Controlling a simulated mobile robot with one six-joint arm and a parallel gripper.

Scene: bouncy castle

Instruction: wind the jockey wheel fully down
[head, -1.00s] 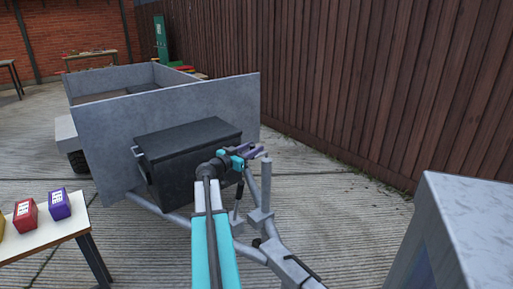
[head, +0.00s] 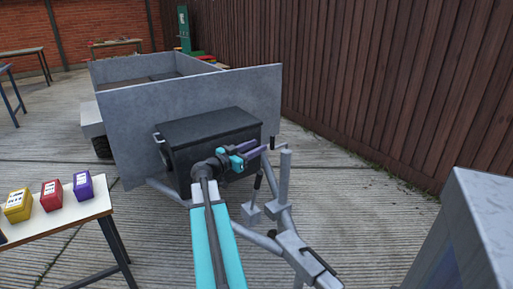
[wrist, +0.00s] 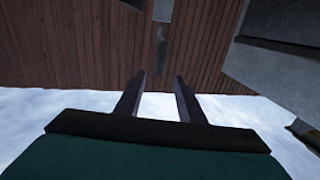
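The jockey wheel's upright grey post (head: 285,178) stands at the front of the trailer's drawbar in the head view. A small dark-tipped piece (head: 272,143) shows beside its top, perhaps the crank handle. The wheel at its foot cannot be made out. My gripper (head: 258,147) is at about the height of the post's top, just left of it, with its purple fingers apart. In the wrist view my gripper (wrist: 159,78) is open with nothing between the fingers. Grey upright pieces (wrist: 162,45) show beyond the fingertips there, apart from them.
A black box (head: 210,135) on the drawbar lies behind my gripper, before the grey trailer (head: 180,100). A black-gripped lever (head: 257,181) stands left of the post. A table (head: 75,218) with coloured blocks is at left, a grey cabinet (head: 470,220) at right, a wooden fence (head: 400,90) behind.

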